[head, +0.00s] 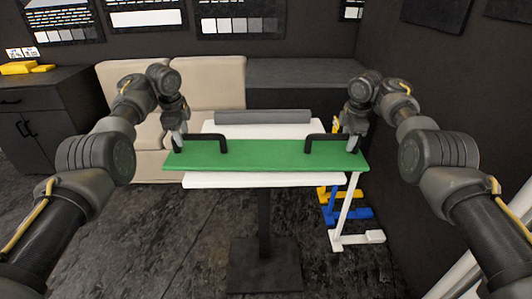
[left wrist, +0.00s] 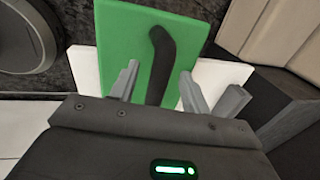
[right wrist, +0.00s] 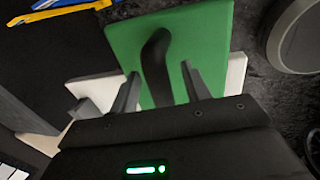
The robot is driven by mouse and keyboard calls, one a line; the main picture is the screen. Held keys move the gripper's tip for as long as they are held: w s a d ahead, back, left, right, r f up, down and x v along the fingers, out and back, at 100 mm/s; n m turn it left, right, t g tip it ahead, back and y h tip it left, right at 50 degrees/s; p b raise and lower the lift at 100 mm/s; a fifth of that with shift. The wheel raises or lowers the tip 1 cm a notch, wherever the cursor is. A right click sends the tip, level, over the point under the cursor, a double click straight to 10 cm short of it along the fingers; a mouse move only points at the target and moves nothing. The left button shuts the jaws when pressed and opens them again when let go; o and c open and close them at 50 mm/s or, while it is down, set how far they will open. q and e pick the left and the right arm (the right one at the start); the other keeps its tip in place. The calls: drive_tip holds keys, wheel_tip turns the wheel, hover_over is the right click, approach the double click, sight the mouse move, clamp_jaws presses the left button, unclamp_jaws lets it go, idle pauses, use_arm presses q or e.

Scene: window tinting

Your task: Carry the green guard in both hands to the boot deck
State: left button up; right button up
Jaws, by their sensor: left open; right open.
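The green guard (head: 265,156) is a flat board lying across a white table, with a black handle at each end. Its left handle (head: 205,136) and right handle (head: 328,136) stand up from it. My left gripper (head: 179,142) is at the outer end of the left handle. In the left wrist view its open fingers (left wrist: 158,85) stand on either side of the black handle. My right gripper (head: 352,145) is at the outer end of the right handle. In the right wrist view its open fingers (right wrist: 160,90) straddle that handle. I cannot identify the boot deck for certain.
The white table (head: 265,181) stands on a dark pedestal (head: 264,225). A grey bar (head: 263,116) lies behind the guard. A beige sofa (head: 215,80) and dark bench (head: 290,73) are behind. Blue (head: 350,214), yellow and white stands are at the right. A dark cabinet (head: 40,110) is left.

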use_arm(q)
drive_tip(key=shift+w+f, duration=0.15)
drive_tip(key=shift+f, duration=0.45)
drive_tip(key=shift+w+f, duration=0.15)
drive_tip(key=shift+f, duration=0.4)
use_arm(e)
drive_tip(key=shift+w+a+f, duration=0.1)
drive_tip(key=shift+w+f, duration=0.1)
drive_tip(key=shift+f, duration=0.4)
drive_tip(key=shift+w+f, duration=0.15)
drive_tip(key=shift+f, duration=0.4)
drive_tip(key=shift+s, duration=0.1)
use_arm(q)
clamp_jaws()
use_arm(e)
clamp_jaws()
use_arm(q)
drive_tip(key=shift+r, duration=0.1)
use_arm(e)
drive_tip(key=shift+r, duration=0.1)
